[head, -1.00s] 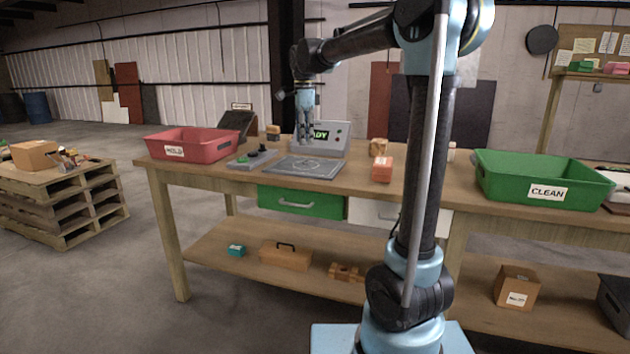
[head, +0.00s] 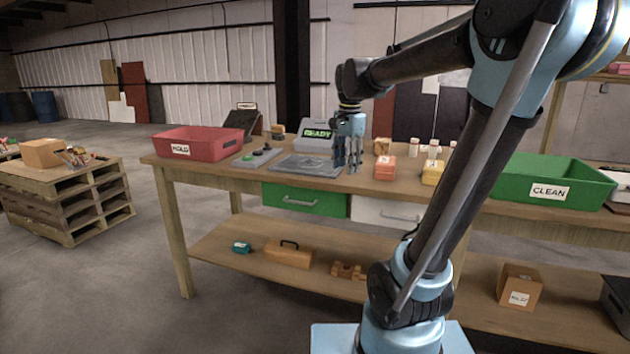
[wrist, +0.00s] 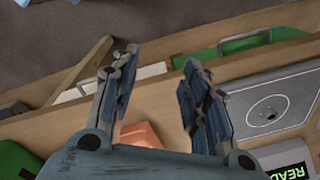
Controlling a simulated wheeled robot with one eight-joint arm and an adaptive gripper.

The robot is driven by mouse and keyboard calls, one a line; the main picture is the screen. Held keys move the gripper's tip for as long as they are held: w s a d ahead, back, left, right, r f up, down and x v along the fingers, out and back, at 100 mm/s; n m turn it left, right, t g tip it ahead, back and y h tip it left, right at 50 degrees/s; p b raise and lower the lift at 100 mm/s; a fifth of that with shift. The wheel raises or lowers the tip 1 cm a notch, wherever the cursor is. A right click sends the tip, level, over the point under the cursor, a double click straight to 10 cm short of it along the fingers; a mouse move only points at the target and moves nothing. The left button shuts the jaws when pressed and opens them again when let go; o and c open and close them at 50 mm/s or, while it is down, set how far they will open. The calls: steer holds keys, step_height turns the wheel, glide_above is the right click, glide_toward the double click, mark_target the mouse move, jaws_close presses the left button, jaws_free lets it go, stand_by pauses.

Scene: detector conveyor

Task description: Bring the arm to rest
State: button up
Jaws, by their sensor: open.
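My gripper (head: 347,163) hangs from my raised arm above the workbench, fingers pointing down. It is between the grey plate (head: 308,166) and the orange block (head: 385,168) in the head view. In the wrist view my gripper (wrist: 160,95) has its two fingers spread with nothing between them. The orange block (wrist: 140,134) shows below and beyond the fingers there, partly hidden by my gripper's body. The grey plate (wrist: 287,104) lies to the right in the wrist view.
On the workbench stand a red HOLD bin (head: 197,144), a detector reading READY (head: 317,135), a yellow block (head: 432,173), small white bottles (head: 413,147) and a green CLEAN bin (head: 553,184). A loaded pallet stack (head: 68,204) stands left. Floor between them is clear.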

steer(key=s+d+f+n, duration=0.4)
steer(key=s+f+n, duration=0.1)
steer(key=s+f, duration=0.5)
steer(key=s+d+f+n+t, duration=0.1)
steer(key=s+d+f+n, duration=0.4)
steer(key=s+f, duration=0.5)
steer(key=shift+s+d+f, duration=0.15)
steer(key=shift+d+f, duration=0.1)
steer(key=shift+f, duration=0.1)
steer(key=shift+w+f, duration=0.2)
steer(key=shift+w, duration=0.25)
steer(key=shift+c, duration=0.2)
